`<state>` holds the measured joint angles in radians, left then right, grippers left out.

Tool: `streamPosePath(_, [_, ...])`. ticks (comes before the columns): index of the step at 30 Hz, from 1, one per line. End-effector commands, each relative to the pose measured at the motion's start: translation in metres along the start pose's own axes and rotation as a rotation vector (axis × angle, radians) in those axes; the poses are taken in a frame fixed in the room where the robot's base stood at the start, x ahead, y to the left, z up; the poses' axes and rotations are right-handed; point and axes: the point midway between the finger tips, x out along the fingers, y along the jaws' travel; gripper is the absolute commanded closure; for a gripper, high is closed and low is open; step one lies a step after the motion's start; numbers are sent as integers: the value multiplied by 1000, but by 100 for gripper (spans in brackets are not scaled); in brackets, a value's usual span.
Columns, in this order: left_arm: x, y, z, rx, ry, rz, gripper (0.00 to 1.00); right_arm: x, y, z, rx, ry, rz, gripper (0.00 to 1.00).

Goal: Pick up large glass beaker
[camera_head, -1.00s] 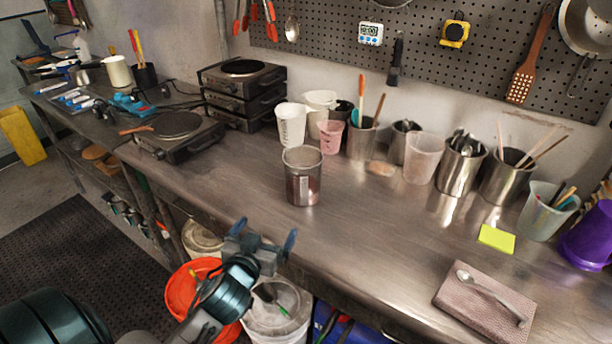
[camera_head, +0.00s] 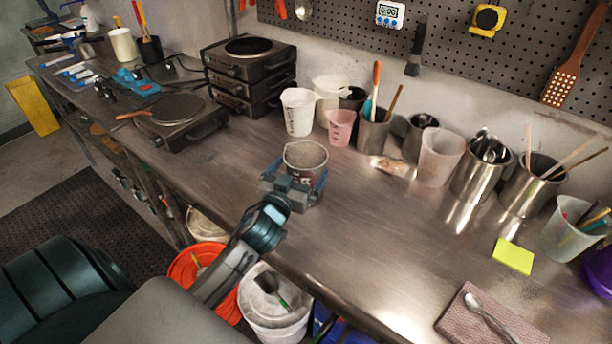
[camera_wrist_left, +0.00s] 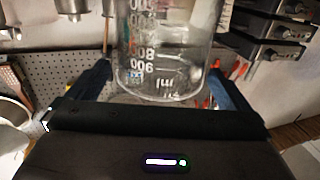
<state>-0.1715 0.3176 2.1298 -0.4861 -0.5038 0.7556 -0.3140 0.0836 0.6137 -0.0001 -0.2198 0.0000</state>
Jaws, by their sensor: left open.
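The large glass beaker (camera_head: 306,159) stands upright on the steel bench near its front edge, clear with markings on its side. My left gripper (camera_head: 296,184) is at the beaker's near side, its fingers to the left and right of it. In the left wrist view, the beaker (camera_wrist_left: 166,45) shows large between the two spread fingers of the left gripper (camera_wrist_left: 158,78), its printed scale upside down. The gripper is open. I cannot tell whether either finger touches the glass. My right gripper is not in view.
Behind the beaker stand a white cup (camera_head: 297,112), a pink cup (camera_head: 341,127) and several steel tool cups. Stacked hot plates (camera_head: 250,75) are at the back left. An orange bucket (camera_head: 188,268) sits below the edge.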

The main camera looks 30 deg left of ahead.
Motion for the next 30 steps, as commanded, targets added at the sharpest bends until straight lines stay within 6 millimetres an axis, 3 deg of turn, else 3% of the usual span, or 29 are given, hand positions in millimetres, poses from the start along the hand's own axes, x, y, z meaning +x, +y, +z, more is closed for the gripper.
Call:
streamPosePath(9, [42,-2,-1,-1,0,-1,0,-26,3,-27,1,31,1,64])
streamPosePath(19, [48,-2,2,0,0,0,0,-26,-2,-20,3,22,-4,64])
streamPosePath(30, [48,-2,2,0,0,0,73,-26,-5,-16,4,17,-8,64])
